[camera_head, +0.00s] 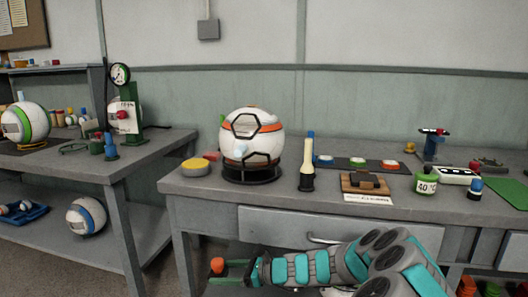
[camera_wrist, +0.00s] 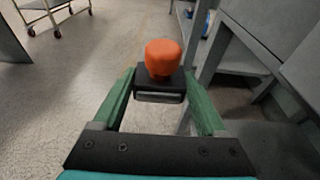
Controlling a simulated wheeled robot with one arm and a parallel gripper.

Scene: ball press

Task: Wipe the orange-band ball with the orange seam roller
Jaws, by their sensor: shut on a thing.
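The orange-band ball (camera_head: 238,132), white with dark panel lines and orange bands, sits in a black ring stand (camera_head: 252,177) on the right-hand table. A pale spot shows low on its front. My gripper (camera_head: 220,272) is in front of this table, below its top, pointing left. In the wrist view my gripper (camera_wrist: 160,86) has its green fingers closed on the dark base of the orange seam roller (camera_wrist: 163,56). The roller's orange head sticks out beyond the fingertips and also shows in the head view (camera_head: 217,265). The roller is well apart from the ball.
The table's front edge and drawer (camera_head: 290,225) are above my gripper. A second table (camera_head: 75,165) stands left across a gap.

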